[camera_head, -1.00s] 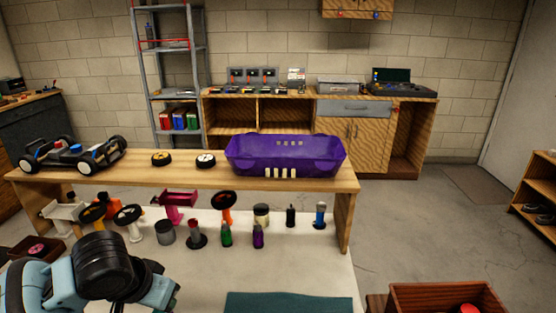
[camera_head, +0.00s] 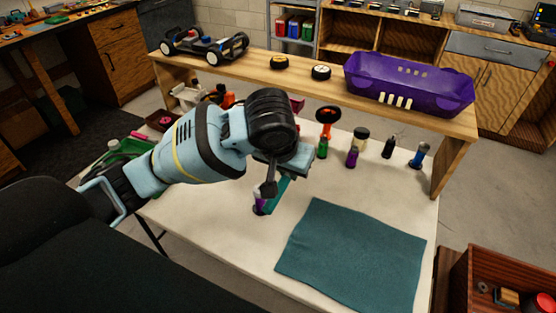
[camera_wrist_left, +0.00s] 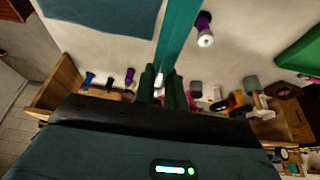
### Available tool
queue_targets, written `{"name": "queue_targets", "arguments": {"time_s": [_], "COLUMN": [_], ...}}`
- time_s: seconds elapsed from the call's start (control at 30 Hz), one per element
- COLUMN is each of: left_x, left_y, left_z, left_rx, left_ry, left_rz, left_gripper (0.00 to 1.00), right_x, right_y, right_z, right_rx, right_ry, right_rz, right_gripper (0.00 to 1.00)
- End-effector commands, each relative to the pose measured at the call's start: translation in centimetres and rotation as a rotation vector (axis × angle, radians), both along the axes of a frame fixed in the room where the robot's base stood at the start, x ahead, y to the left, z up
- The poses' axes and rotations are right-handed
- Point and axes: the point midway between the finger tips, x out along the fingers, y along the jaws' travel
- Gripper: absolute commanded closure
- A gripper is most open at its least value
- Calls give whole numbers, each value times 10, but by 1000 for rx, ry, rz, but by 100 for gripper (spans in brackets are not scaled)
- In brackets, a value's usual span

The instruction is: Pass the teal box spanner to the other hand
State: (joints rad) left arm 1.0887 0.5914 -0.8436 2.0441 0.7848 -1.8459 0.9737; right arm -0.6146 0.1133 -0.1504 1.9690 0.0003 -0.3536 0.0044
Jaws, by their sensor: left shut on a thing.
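My left gripper (camera_head: 282,172) is shut on the teal box spanner (camera_head: 277,196), a long straight teal bar held above the white table. The spanner slants down toward the lower left in the head view. In the left wrist view the spanner (camera_wrist_left: 178,42) runs from between the dark fingers (camera_wrist_left: 163,88) to the top edge. The fingers hide its gripped end. My right gripper is in neither view.
A teal mat (camera_head: 352,256) lies on the table's front right. A purple and white item (camera_head: 259,204) is near the spanner. Several small bottles and parts stand below a wooden shelf (camera_head: 300,89) carrying a purple car body (camera_head: 410,82) and a chassis (camera_head: 203,44).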

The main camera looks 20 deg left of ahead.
Motion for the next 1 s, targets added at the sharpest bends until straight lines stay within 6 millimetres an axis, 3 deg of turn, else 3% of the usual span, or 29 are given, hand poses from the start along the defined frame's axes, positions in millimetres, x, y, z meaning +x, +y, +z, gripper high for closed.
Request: {"name": "queue_targets", "arguments": {"time_s": [0.7, 1.0], "left_x": [44, 58], "left_y": [-177, -223], "left_z": [14, 17], "left_rx": [-1, 1], "left_ry": [-1, -2], "left_rz": [-130, -163], "left_gripper": [100, 100], "right_x": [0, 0], "right_y": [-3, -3], "right_z": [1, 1], "right_rx": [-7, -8], "right_ry": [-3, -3], "right_rz": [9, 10], "right_gripper": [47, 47]}}
